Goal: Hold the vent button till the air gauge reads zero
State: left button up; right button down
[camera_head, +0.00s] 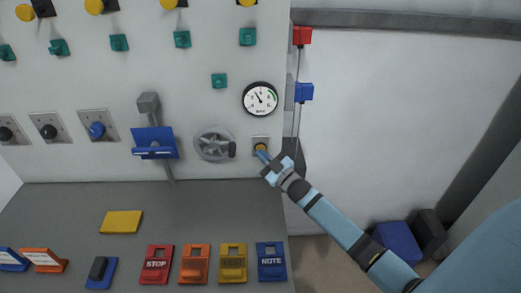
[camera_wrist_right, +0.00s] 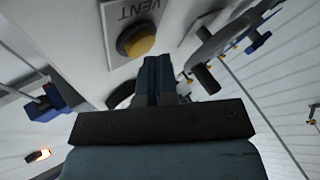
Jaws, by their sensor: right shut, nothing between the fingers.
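The vent button (camera_head: 260,147) is a yellow round button on a small plate on the white panel. In the right wrist view the button (camera_wrist_right: 135,40) shows a dark rim beside the word VENT. My right gripper (camera_head: 263,156) is shut and empty, its blue fingertips at the button's lower edge in the head view. In the wrist view the fingertips (camera_wrist_right: 153,60) are close to the button; I cannot tell whether they touch or press it. The air gauge (camera_head: 260,98) is a white dial above the button, its needle pointing up and left. My left gripper is not in view.
A grey handwheel (camera_head: 213,145) is just left of the button. Red (camera_head: 302,36) and blue (camera_head: 304,92) blocks hang on rods to the right. The grey bench below holds a yellow block (camera_head: 121,222) and several coloured tags, including a blue NOTE tag (camera_head: 271,262).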

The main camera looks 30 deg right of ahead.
jog(key=shift+w+d, duration=0.2)
jog(key=shift+w, duration=0.15)
dwell(0.3)
jog(key=shift+s, duration=0.1)
dwell(1.0)
jog(key=shift+s+a+p, duration=0.3)
jog(key=shift+s+a, duration=0.15)
jog(key=shift+s, duration=0.2)
jog(key=s+a, duration=0.1)
jog(key=s+p, duration=0.1)
jog(key=s+a+p, duration=0.1)
jog(key=s, duration=0.1)
jog(key=shift+s+a, duration=0.1)
jog(key=shift+a, duration=0.2)
dwell(0.5)
